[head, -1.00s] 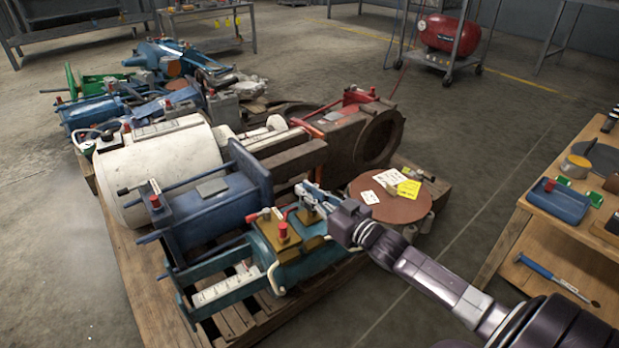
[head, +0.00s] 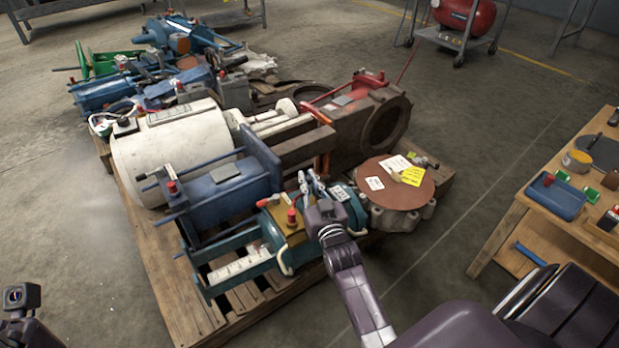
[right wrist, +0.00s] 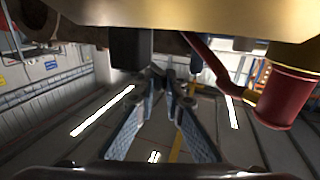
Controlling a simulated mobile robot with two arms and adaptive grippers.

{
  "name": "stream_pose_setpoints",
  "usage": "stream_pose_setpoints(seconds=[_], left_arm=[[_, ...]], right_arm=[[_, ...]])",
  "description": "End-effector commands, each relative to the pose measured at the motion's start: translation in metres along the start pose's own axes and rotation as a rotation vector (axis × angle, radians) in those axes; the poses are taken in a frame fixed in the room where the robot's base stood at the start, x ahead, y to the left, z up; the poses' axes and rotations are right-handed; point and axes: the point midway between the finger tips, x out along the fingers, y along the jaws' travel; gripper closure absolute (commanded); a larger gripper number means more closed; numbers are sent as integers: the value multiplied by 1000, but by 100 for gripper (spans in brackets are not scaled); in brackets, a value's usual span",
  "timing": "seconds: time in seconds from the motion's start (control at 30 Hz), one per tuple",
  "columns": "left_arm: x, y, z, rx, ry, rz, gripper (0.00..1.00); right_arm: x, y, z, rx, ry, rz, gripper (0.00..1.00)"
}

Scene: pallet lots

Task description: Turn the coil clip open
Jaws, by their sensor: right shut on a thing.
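A teal valve unit (head: 309,247) with brass-coloured blocks (head: 272,221) and red caps (head: 292,217) lies at the pallet's near right side. My right gripper (head: 312,185) is at its right end, by a small white label. In the right wrist view my right gripper (right wrist: 164,76) has its fingertips close together, shut on a small dark piece under the brass-coloured body (right wrist: 190,20); this appears to be the coil clip. The clip's outline and turn are largely hidden by the fingers. A red cap (right wrist: 288,97) hangs beside it. My left gripper's fingers do not show.
The wooden pallet (head: 183,305) also bears a blue unit (head: 222,185), a white cylinder (head: 165,158) and a round brown-topped flange (head: 392,204) just right of my right gripper. A wooden bench (head: 497,240) stands at the right. Floor between is clear.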

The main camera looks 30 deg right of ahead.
Motion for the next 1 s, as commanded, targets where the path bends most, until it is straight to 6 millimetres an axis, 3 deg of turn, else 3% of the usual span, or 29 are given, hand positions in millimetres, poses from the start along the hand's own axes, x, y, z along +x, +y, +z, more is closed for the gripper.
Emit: stream_pose_setpoints(seconds=[0.5,0.53,0.67,1.0], left_arm=[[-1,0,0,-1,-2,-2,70],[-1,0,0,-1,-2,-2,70],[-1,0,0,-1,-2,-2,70],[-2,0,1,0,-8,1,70]], right_arm=[[1,-1,0,0,2,14,100],[1,-1,-1,0,2,14,89],[1,-1,-1,0,2,14,75],[-3,-1,0,0,1,14,73]])
